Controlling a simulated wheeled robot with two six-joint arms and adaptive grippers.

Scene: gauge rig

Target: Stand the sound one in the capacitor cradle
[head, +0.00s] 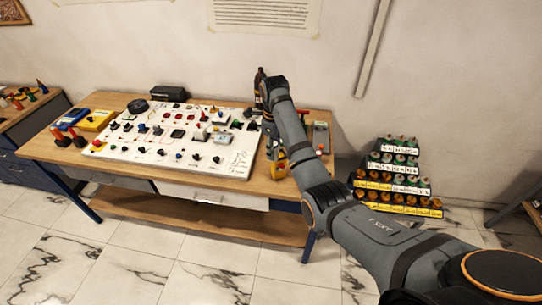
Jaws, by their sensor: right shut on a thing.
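My right arm reaches from the lower right over the right end of the workbench (235,186). My right gripper (268,130) is a small dark shape beside the forearm, over the right edge of the white panel. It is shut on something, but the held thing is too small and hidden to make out. A grey holder (320,136) stands at the bench's right end, partly behind my forearm. I cannot tell whether it is the capacitor cradle. No capacitor can be singled out as the sound one. My left gripper is out of view.
A white panel (215,165) with several switches and knobs covers the bench middle. A black case (170,93) is at the back. A stepped, labelled rack (397,205) stands right of the bench.

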